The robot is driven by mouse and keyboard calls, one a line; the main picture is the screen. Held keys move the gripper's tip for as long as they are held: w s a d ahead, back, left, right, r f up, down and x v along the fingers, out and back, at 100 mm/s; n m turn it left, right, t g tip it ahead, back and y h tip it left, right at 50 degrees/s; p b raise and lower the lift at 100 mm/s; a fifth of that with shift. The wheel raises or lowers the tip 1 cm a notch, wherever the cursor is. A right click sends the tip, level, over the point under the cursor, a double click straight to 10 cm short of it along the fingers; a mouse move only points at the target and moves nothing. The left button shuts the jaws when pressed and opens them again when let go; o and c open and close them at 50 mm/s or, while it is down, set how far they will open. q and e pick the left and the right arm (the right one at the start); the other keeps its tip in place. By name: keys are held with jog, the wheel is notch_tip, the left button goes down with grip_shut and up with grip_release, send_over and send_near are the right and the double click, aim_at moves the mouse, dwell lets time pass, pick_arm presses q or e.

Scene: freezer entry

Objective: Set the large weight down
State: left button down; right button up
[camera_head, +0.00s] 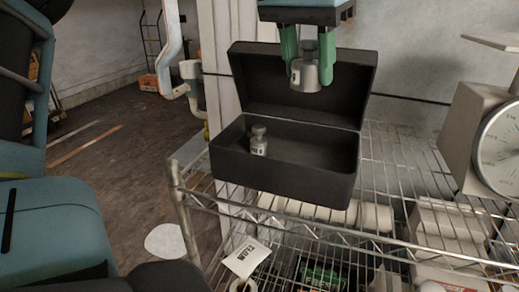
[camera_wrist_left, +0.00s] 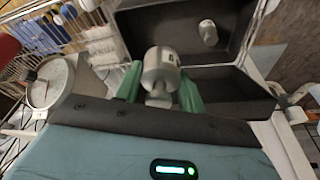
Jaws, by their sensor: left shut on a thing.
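My left gripper (camera_head: 307,62) comes down from the top of the head view with green fingers shut on the large weight (camera_head: 306,74), a grey metal cylinder with a knob. The wrist view also shows the left gripper (camera_wrist_left: 160,92) with the large weight (camera_wrist_left: 160,68) between its fingers. It is held upright in the air in front of the raised lid of the black box (camera_head: 285,183). A smaller grey weight (camera_head: 259,143) stands inside the open box toward its left; it also shows in the wrist view (camera_wrist_left: 208,33). My right gripper is not seen.
The box stands on a wire shelf (camera_head: 400,165). A scale (camera_head: 483,140) with a round dial stands at the right. White rolls and cartons (camera_head: 440,222) lie on a lower level. The right part of the box interior is empty.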

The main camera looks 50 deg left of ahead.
pick_arm(q)
jog(key=shift+a, duration=0.1)
jog(key=b, duration=0.3)
send_near(305, 160)
jog(key=f, duration=0.1)
jog(key=s+d+f, duration=0.1)
jog(key=f, duration=0.2)
jog(key=shift+s+d+f, duration=0.2)
jog(key=shift+s+d, duration=0.2)
jog(key=shift+w+a, duration=0.2)
jog(key=shift+w, duration=0.1)
jog(key=w+a, duration=0.1)
jog(key=w+f, duration=0.1)
jog(key=w, duration=0.1)
jog(key=shift+a, duration=0.35)
jog(key=shift+s+f, duration=0.1)
jog(key=shift+f, duration=0.1)
jog(key=c, duration=0.9)
grip_release()
jog(key=shift+o, duration=0.2)
